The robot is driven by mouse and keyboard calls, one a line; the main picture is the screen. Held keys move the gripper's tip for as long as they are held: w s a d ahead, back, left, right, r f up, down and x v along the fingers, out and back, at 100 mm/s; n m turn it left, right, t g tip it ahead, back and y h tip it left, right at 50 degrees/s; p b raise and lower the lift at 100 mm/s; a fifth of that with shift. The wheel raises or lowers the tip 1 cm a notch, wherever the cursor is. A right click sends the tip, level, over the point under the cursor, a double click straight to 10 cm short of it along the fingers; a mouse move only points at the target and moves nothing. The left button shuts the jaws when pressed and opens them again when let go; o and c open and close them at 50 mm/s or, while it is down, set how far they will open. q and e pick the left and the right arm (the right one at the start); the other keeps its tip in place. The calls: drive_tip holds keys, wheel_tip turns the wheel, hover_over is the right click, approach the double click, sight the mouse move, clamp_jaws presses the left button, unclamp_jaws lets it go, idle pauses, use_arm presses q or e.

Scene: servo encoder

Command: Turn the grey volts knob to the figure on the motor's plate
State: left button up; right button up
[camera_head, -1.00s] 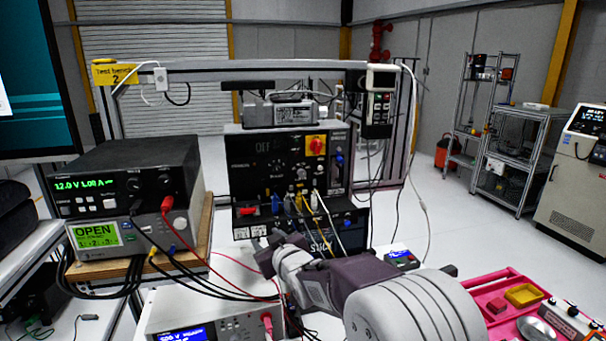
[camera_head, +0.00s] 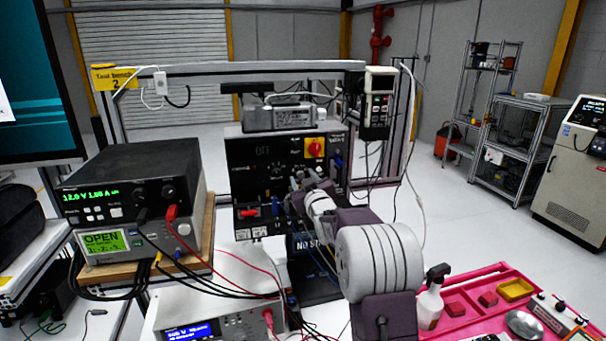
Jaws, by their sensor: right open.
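My right arm reaches up from the lower right to a black bench panel (camera_head: 243,150). My right gripper (camera_head: 298,182) is open at the front of this panel, among its sockets and leads; I cannot tell whether it touches anything. The panel has a dark dial area at its middle and a red rotary switch on a yellow plate (camera_head: 314,147) at its upper right. I cannot make out which knob is the grey volts knob. A grey metal unit (camera_head: 278,118) stands on top of the panel; no motor plate figure is readable. My left gripper is out of view.
A power supply (camera_head: 118,183) reading about 12 V stands on a green-screened meter (camera_head: 101,242) at left. Red and black leads run across to a white instrument (camera_head: 235,325) in front.

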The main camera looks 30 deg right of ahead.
drive_tip(key=shift+w, duration=0.15)
clamp_jaws()
drive_tip(key=shift+f+n+b, duration=0.2)
drive_tip(key=shift+n+b, duration=0.4)
drive_tip(key=shift+b, duration=0.3)
drive_tip(key=n+b, duration=0.3)
drive_tip(key=shift+b, duration=0.3)
drive_tip(key=shift+n+b, duration=1.15)
drive_tip(key=shift+n, duration=0.05)
drive_tip(key=shift+r+n+b, duration=0.15)
drive_tip(key=shift+n+b, duration=0.25)
drive_tip(key=shift+n, duration=0.2)
unclamp_jaws()
